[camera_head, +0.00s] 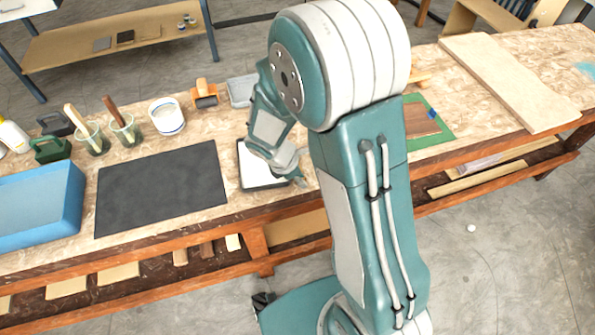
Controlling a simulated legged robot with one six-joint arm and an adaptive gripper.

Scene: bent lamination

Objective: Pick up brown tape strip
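I cannot make out a brown tape strip in the head view. A brown panel (420,118) with a small blue piece (432,114) on it lies on a green mat (436,138) right of my arm, partly hidden by the arm. My forearm reaches down to a white, dark-rimmed tray (250,177) on the workbench. My gripper (299,180) is at the right side of this tray, largely hidden by my own arm. Its fingers are too small and covered to tell whether they are open or hold anything.
A dark mat (162,187) lies left of the tray, with a blue bin (40,210) at far left. Behind stand two brush jars (125,130), a white tub (167,116) and an orange-handled tool (205,93). A long board (508,82) lies at the right.

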